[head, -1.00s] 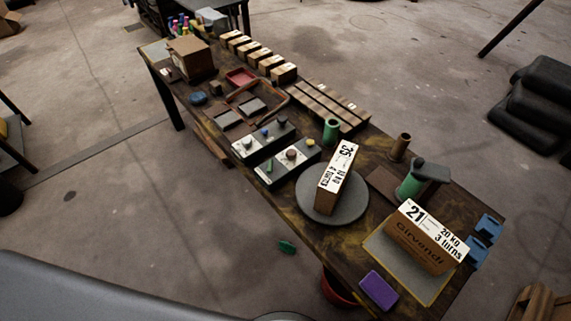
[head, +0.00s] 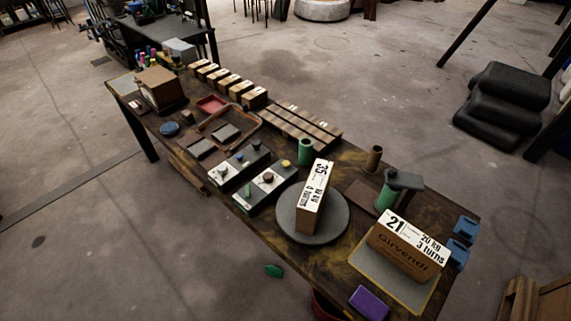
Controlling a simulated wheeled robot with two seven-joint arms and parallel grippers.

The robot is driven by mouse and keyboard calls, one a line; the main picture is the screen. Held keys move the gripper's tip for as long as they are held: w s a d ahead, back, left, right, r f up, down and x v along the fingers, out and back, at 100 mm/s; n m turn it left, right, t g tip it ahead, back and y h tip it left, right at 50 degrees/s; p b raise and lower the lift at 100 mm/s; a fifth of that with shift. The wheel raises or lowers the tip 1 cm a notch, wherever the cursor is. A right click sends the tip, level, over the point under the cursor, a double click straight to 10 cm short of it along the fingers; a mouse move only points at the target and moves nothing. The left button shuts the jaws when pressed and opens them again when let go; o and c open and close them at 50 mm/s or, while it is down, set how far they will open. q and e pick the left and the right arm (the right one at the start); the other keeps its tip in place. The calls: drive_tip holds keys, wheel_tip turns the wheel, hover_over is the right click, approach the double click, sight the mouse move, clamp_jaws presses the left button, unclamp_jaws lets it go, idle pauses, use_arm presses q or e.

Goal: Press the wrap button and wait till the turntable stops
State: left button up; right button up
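A round grey turntable (head: 337,218) sits on the long table. A brown box (head: 311,212) stands on it, its white top label reading 35, 10 kg, 4 turns. Left of the turntable are two control boxes. The nearer control box (head: 258,199) has a green, a reddish and a yellow knob or button. The farther control box (head: 229,181) has a pale, a blue and a dark one. I cannot tell which is the wrap button, nor whether any is pressed. Neither of my grippers is in view.
A box marked 21 (head: 402,253) lies on a mat at the near right. A green roll (head: 305,152), a purple block (head: 369,302), blue clips (head: 466,229) and a row of small boxes (head: 228,83) share the table. Floor left of the table is mostly clear.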

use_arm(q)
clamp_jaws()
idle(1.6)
